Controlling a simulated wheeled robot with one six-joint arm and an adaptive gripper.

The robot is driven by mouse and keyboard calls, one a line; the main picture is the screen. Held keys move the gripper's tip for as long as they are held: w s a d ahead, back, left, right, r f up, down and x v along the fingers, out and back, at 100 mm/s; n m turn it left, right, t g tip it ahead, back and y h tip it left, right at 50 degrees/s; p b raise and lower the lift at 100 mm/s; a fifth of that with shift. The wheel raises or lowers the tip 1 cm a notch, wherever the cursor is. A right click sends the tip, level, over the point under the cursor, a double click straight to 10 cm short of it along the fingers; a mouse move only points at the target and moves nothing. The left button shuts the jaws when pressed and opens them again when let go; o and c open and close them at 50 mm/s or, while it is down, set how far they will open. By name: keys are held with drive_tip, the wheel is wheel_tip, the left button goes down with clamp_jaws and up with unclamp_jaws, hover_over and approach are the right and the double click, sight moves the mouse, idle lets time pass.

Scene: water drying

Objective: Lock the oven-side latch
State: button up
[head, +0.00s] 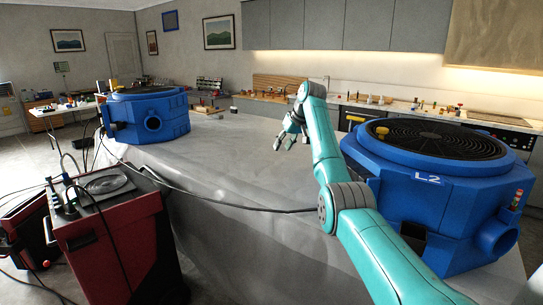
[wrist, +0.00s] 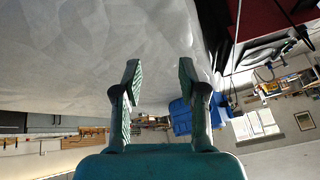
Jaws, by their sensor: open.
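A large blue fan unit labelled L2 (head: 440,180) stands at the right on the covered surface, on the same side as the dark oven-like appliance (head: 525,141) in the back counter. A yellow knob (head: 381,132) sits on its top rim. A small red, yellow and green piece (head: 517,199) is on its right side. I cannot tell which part is the latch. My gripper (head: 291,138) is open and empty, left of this unit and above the covered surface. In the wrist view its two fingers (wrist: 160,72) are spread apart with nothing between them.
A second blue fan unit (head: 146,128) stands at the far left of the grey covered surface (head: 235,165); the middle is largely clear. A red machine (head: 110,235) stands at the lower left. A black cable (head: 220,198) runs across towards my arm.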

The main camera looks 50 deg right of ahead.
drive_tip(key=shift+w+a+f, duration=0.3)
drive_tip(key=shift+w+f, duration=0.05)
drive_tip(key=shift+f, duration=0.3)
drive_tip(key=shift+w+a+f, duration=0.35)
drive_tip(key=shift+f, duration=0.35)
drive_tip(key=shift+w+a+f, duration=0.3)
drive_tip(key=shift+w+f, duration=0.05)
drive_tip(key=shift+f, duration=0.3)
drive_tip(key=shift+f, duration=0.1)
